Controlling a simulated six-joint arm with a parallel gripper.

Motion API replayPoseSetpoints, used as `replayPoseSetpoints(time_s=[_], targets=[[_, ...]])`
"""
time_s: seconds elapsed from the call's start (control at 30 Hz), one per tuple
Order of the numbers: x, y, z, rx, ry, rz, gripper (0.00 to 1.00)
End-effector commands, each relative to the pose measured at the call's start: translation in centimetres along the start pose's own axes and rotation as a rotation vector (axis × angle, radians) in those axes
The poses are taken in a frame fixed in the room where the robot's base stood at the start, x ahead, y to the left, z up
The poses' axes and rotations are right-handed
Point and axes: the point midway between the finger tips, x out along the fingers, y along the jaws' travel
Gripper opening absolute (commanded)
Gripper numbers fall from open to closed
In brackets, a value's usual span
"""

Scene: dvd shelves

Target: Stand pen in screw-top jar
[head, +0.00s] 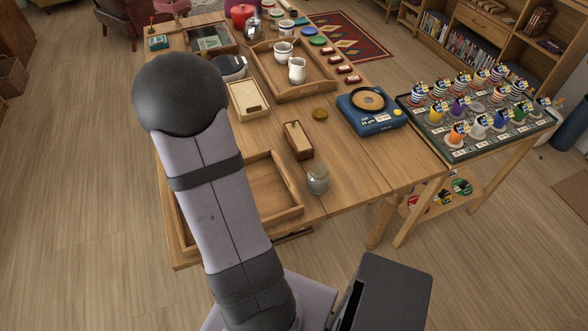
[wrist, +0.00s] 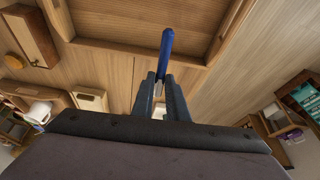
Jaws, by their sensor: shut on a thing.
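A blue pen (wrist: 166,50) sticks out from between the fingertips of my gripper (wrist: 160,82) in the wrist view. The gripper is shut on it, and the pen's far end overlaps a wooden tray in the picture. A clear glass jar (head: 318,179) stands on the table at the right of the tray in the head view. Its mouth looks uncovered, though it is small in the picture. A round brass-coloured disc (head: 320,114), perhaps its lid, lies farther back. My arm hides the gripper and pen in the head view. I cannot make out the jar in the wrist view.
The wooden tray (head: 294,211) lies partly behind my arm. A small wooden box (head: 298,140) stands beyond the jar; a pale lidded box (head: 247,100) is farther back. A blue record player (head: 371,110) stands to the right. The table's right front corner is clear.

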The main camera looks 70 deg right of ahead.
Motion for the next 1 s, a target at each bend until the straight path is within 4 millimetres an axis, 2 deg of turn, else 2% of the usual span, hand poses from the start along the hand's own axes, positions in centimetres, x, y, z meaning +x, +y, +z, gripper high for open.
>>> replayPoseSetpoints(time_s=[0.03,0.17,0.3,0.47,0.6,0.8,1.0], targets=[[0.5,2.8,-0.2,0.053,-0.003,0.021,0.00],[1.1,9.2,-0.3,0.172,-0.004,0.069,0.00],[1.3,16.0,0.4,0.296,-0.007,0.118,0.00],[1.1,23.6,2.4,0.435,-0.010,0.173,0.00],[0.6,29.8,5.0,0.552,-0.013,0.218,0.00],[-0.5,36.7,9.0,0.689,-0.016,0.271,0.00],[-1.3,40.7,12.0,0.773,-0.017,0.304,0.00]])
